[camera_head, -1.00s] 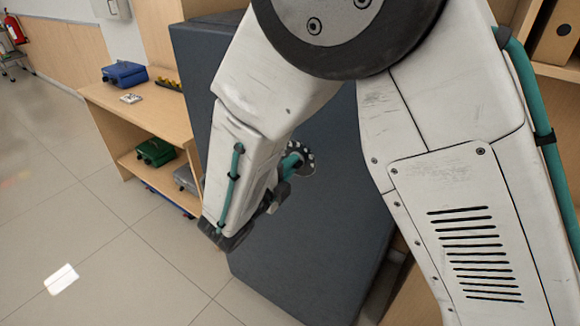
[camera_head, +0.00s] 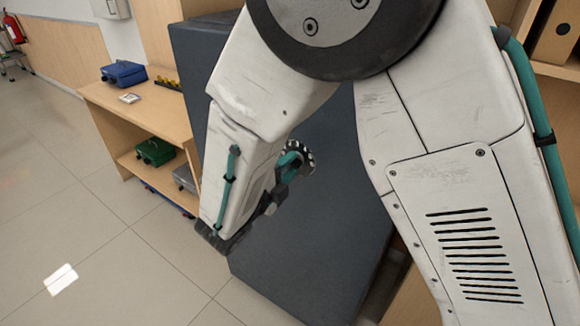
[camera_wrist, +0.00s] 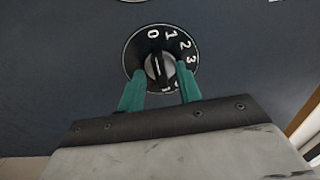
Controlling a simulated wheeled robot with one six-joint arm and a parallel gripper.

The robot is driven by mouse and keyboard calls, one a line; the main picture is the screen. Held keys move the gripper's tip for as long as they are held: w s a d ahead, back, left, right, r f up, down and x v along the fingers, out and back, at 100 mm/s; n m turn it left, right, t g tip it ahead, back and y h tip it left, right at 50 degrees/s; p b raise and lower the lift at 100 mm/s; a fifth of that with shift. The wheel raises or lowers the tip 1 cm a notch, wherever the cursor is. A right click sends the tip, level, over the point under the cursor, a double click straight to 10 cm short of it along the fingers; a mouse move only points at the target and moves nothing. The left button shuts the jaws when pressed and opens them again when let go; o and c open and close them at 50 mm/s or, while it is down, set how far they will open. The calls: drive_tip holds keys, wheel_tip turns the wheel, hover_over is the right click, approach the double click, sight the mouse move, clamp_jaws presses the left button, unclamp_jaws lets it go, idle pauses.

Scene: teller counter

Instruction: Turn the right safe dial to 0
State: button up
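The safe dial (camera_wrist: 133,48) is a round black disc with white numbers, on the dark safe front (camera_wrist: 60,60). In the wrist view 0 is near its top, with 1, 2 and 3 following to the right. Its raised knob (camera_wrist: 160,68) has a pale line that points up, roughly towards 0. My gripper (camera_wrist: 161,72) has its two teal fingers on either side of the knob, close to it. I cannot tell whether they touch it. The dial's edge (camera_head: 310,157) also shows in the head view, beyond my gripper (camera_head: 292,160), which my arm partly hides.
The edge of another round part (camera_wrist: 131,1) shows at the top of the wrist view. In the head view a wooden shelf unit (camera_head: 110,97) with a blue box (camera_head: 123,73) and a green box (camera_head: 155,151) stands left of the safe. The tiled floor (camera_head: 80,220) at left is clear.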

drive_tip(key=v, duration=0.7)
drive_tip(key=shift+s, duration=0.15)
